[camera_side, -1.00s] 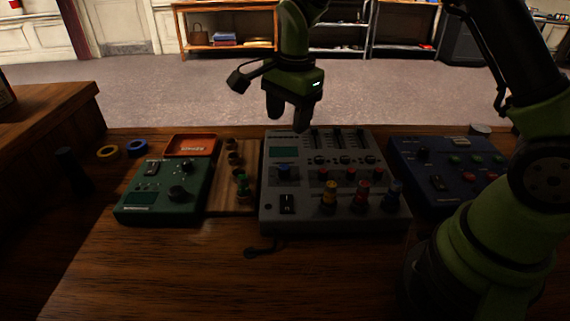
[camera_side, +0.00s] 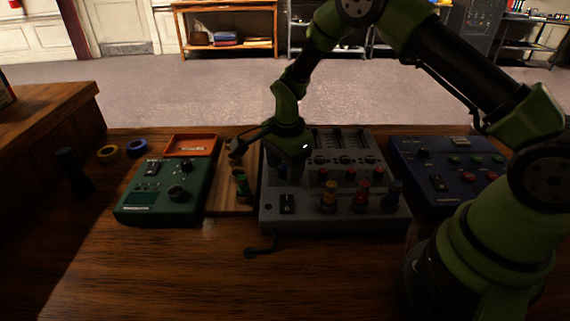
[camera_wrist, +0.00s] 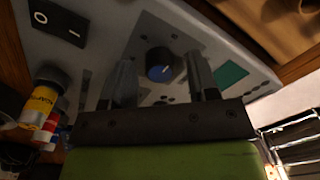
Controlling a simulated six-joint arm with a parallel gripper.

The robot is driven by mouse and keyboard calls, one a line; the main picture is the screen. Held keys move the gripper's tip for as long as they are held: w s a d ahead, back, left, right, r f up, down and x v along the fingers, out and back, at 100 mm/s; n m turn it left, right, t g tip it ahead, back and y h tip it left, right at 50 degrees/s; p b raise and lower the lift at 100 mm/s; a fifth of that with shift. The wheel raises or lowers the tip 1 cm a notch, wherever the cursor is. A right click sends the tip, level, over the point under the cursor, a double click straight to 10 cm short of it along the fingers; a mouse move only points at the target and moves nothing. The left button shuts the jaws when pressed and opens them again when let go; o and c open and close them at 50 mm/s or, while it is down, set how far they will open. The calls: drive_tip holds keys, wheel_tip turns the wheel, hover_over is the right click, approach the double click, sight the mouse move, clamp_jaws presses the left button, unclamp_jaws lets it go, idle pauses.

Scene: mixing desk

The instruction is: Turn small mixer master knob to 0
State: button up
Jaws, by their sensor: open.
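The grey mixer (camera_side: 336,222) stands in the middle of the desk, with faders, small knobs and a green display. Its blue-topped dark knob (camera_wrist: 160,66) shows in the wrist view between my two fingers. My gripper (camera_wrist: 160,60) is open, one finger on each side of that knob; I cannot tell whether either touches it. In the side view my gripper (camera_side: 289,174) points down at the mixer's left part and hides the display and most of the knob. A black rocker switch (camera_side: 287,204) sits in front of it. I cannot read a scale around the knob.
A green device (camera_side: 146,212) with a black knob stands to the left, beside a wooden strip holding small plugs and an orange tray (camera_side: 191,145). A blue device (camera_side: 447,201) stands to the right. Coloured plugs (camera_side: 330,196) rise from the grey mixer's front.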

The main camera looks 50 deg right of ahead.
drive_tip(key=c, duration=0.9)
